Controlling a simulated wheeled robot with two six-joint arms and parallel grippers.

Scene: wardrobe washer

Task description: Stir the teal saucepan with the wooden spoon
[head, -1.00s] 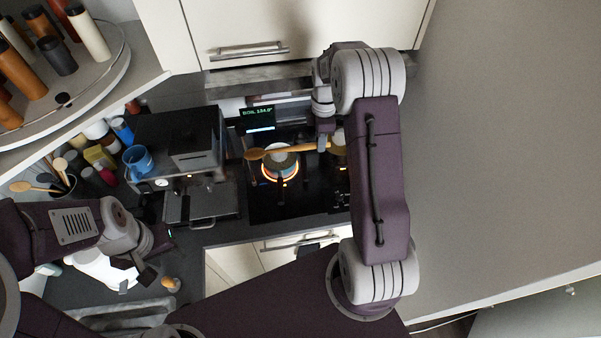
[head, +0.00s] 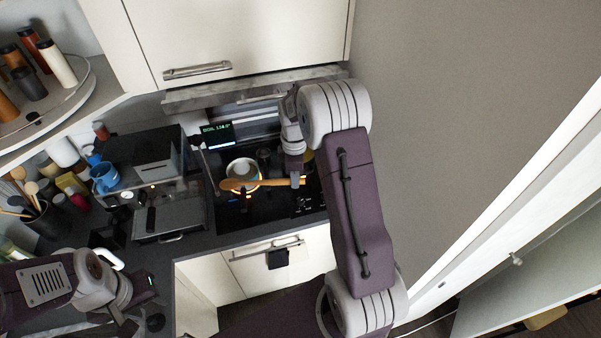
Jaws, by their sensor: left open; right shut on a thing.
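A small round saucepan (head: 243,169) sits on the lit burner of the black cooktop; it looks pale and its teal colour is hard to make out. My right gripper (head: 298,180) is shut on the handle of the wooden spoon (head: 262,183), to the right of the saucepan. The spoon lies roughly level, its bowl pointing left, and crosses in front of the saucepan's near side. It looks to be above the pan, but its height is unclear. My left gripper (head: 130,310) is open and empty at lower left, over the counter, far from the saucepan.
A grey coffee machine (head: 150,160) with a blue mug (head: 104,177) stands left of the cooktop (head: 240,220). A dark utensil holder (head: 45,222) with wooden spoons is at far left. A lit display (head: 217,135) stands behind the saucepan. A tall grey panel (head: 450,110) borders the right.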

